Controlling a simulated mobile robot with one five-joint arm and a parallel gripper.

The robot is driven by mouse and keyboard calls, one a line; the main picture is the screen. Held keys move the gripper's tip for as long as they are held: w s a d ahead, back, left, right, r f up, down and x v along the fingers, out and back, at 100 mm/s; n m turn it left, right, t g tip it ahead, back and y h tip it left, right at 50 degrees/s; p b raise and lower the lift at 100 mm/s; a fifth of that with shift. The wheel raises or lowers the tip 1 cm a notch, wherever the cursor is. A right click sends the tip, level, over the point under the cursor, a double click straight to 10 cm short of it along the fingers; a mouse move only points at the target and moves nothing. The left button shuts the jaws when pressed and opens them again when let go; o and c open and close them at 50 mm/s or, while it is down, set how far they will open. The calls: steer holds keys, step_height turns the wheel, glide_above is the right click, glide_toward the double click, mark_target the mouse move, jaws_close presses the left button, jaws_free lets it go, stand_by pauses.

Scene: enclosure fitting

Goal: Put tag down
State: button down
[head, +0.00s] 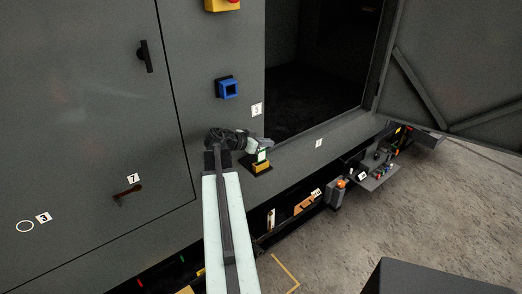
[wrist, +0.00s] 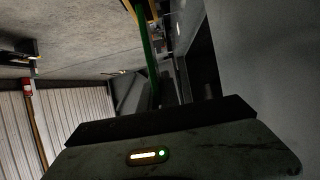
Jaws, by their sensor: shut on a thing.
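My gripper (head: 262,145) is at the end of my arm, in front of the grey cabinet near the sill of the open doorway. It is shut on a small pale and green piece, which I take for the tag (head: 262,156). In the wrist view the tag (wrist: 148,50) shows as a thin green strip seen edge-on beyond my gripper's housing. A yellow block on a black base (head: 261,167) is directly below the tag in the head view. I cannot tell whether the tag touches it. The fingertips are mostly hidden.
A blue square frame (head: 227,87) and a yellow box with a red button (head: 222,4) are on the cabinet above. A black handle (head: 145,56) is at left. The open door (head: 455,65) is at right. A low shelf (head: 378,176) holds small parts.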

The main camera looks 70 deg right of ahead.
mark_target(265, 150)
step_height(265, 150, down, 4)
steer(key=b, duration=0.3)
steer(key=shift+b, duration=0.3)
steer(key=shift+w+a+r, duration=0.1)
steer(key=shift+w+r, duration=0.05)
steer(key=shift+r, duration=0.1)
steer(key=shift+f, duration=0.15)
steer(key=c, duration=1.6)
jaws_free()
